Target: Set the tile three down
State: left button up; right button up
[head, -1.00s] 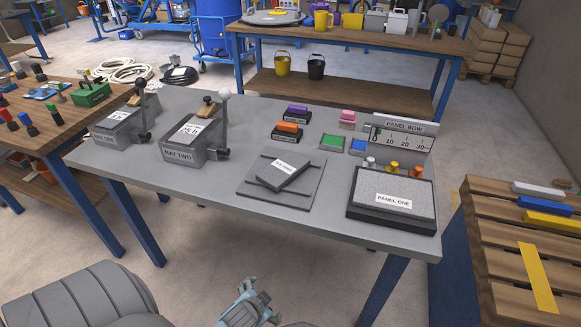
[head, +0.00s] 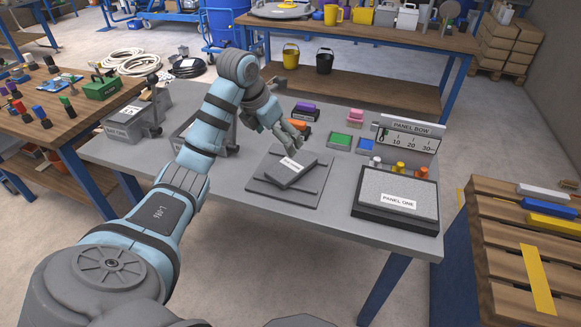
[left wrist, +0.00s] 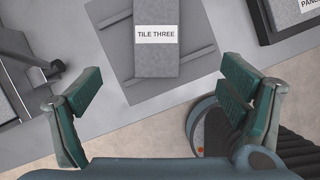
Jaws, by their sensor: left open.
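Tile three, a grey slab with a white label (head: 287,175), lies askew on a grey board with dark strips (head: 318,183) on the table. In the left wrist view tile three (left wrist: 158,62) reads TILE THREE and runs off the top edge, over the board (left wrist: 204,30). My left gripper (head: 294,140) is above the table, just behind the tile in the head view. Its fingers stand wide apart with nothing between them; the wrist view shows this gripper (left wrist: 160,82) too. My right gripper is not in view.
Panel one (head: 396,195) is at the table's right, with a PANEL BOW gauge (head: 410,138) behind it. Orange (head: 299,127), green (head: 340,141) and blue (head: 366,145) items stand behind the board. A grey bay (head: 128,125) is at left; my arm partly hides the second (head: 183,133).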

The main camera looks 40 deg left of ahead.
aim_at(291, 164)
pick_arm(q)
jog(key=b+x, duration=0.1)
jog(key=x, duration=0.8)
jog(key=b+x, duration=0.1)
jog(key=x, duration=0.3)
jog(key=shift+w+a+f+b, duration=0.1)
jog(key=shift+w+a+b, duration=0.1)
jog(key=shift+a+b, duration=0.1)
jog(key=shift+w+f, duration=0.25)
jog(key=shift+f, duration=0.05)
jog(key=shift+r, duration=0.15)
jog(key=c, duration=1.9)
